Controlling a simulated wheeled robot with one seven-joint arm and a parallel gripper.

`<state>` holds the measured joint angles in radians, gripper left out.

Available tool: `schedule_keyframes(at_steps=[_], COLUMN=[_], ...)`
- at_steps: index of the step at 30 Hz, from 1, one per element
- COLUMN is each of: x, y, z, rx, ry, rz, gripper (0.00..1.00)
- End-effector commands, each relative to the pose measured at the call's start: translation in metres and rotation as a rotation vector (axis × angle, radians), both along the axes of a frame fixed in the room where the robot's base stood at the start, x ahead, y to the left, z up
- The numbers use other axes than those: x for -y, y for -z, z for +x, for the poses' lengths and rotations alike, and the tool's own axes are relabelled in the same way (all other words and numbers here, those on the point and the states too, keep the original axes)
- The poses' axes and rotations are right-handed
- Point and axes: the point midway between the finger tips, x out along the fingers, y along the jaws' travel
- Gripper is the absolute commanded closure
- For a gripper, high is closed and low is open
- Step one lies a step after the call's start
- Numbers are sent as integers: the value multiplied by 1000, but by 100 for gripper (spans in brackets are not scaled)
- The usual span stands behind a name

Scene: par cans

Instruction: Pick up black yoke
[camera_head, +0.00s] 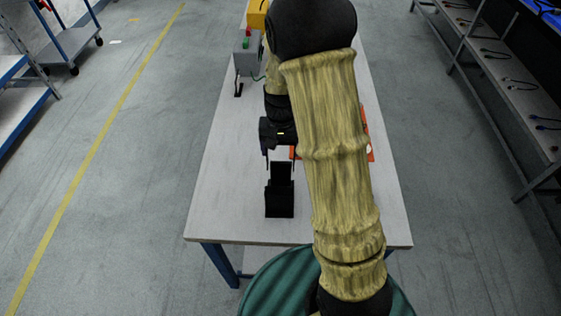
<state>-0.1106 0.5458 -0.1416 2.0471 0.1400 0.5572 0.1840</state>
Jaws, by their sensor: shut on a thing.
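The black yoke (279,203) is a dark, blocky piece near the front of the white table, left of my arm. It has a wide lower part and a narrower upper part. My gripper (281,166) points down at it from the far side, with its fingers at the top of the narrower part. It is shut on the yoke. The fingertips are small and dark here, so the exact contact is hard to see. I cannot tell whether the yoke's base touches the table.
An orange-red item (370,154) is mostly hidden behind my arm. A grey control box (246,62) with green and red buttons and a yellow box (257,18) stand at the table's far end. The white table (222,190) is clear left of the yoke. A shelf rack (515,95) stands right.

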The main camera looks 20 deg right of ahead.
Motion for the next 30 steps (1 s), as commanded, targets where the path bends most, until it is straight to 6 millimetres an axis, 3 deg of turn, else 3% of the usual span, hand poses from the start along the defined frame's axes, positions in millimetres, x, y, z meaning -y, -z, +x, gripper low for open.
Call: schedule_keyframes(at_steps=[6, 12, 30], x=[0, 0, 0], y=[-56, -83, -88], z=[1, 0, 0], rx=[5, 2, 0], ry=[-1, 0, 1], rz=[0, -1, -1], gripper=[49, 49, 49])
